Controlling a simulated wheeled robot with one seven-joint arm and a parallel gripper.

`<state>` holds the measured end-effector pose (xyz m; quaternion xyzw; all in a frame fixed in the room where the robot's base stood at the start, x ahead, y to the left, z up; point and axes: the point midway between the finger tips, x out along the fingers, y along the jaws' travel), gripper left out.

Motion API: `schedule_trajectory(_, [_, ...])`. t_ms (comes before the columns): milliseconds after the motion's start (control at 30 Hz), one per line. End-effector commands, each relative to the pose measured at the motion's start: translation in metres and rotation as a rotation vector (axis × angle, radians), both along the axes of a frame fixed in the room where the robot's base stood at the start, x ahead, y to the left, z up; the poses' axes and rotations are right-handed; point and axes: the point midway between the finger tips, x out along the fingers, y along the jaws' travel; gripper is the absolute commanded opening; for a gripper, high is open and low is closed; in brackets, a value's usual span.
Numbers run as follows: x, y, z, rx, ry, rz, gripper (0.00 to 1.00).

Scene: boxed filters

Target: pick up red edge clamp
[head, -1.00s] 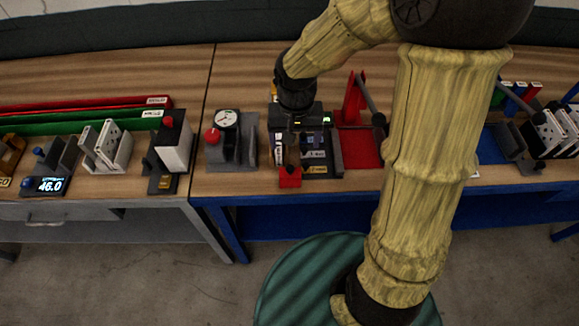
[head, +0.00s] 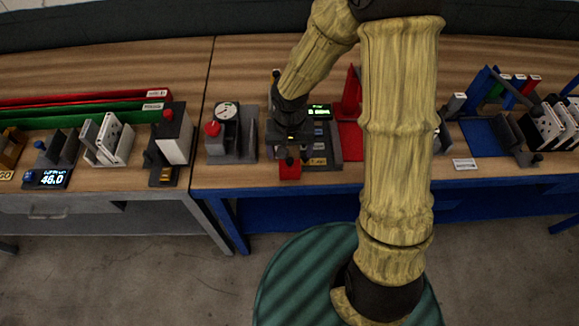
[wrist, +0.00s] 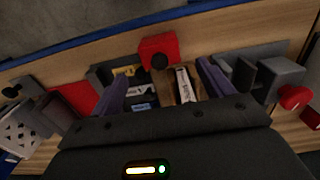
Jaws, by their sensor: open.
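The red edge clamp (head: 289,171) sits at the front edge of the wooden workbench, with a small dark knob on it. In the wrist view the clamp (wrist: 157,47) shows at top centre, beyond the fingertips. My gripper (head: 290,140) is just behind and above the clamp in the head view. In the wrist view my gripper (wrist: 163,82) has its two fingers spread apart, with no clamp between them. I cannot tell its exact height above the bench.
A gauge fixture (head: 228,135) with a red knob stands to the left. A red plate (head: 349,138) lies to the right. Bare wood (head: 225,179) shows along the front edge.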

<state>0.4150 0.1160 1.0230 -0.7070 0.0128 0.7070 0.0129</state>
Motion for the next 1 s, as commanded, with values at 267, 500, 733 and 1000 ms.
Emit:
schedule_trajectory(267, [0.0, 0.0, -0.035, 0.0, 0.001, 0.0, 0.8])
schedule_trajectory(500, [0.0, 0.0, -0.036, 0.0, 0.0, 0.0, 0.8])
schedule_trajectory(733, [-0.003, 0.003, -0.047, -0.001, 0.003, 0.008, 0.8])
schedule_trajectory(1000, [-0.005, 0.002, -0.083, -0.001, 0.002, 0.003, 0.8])
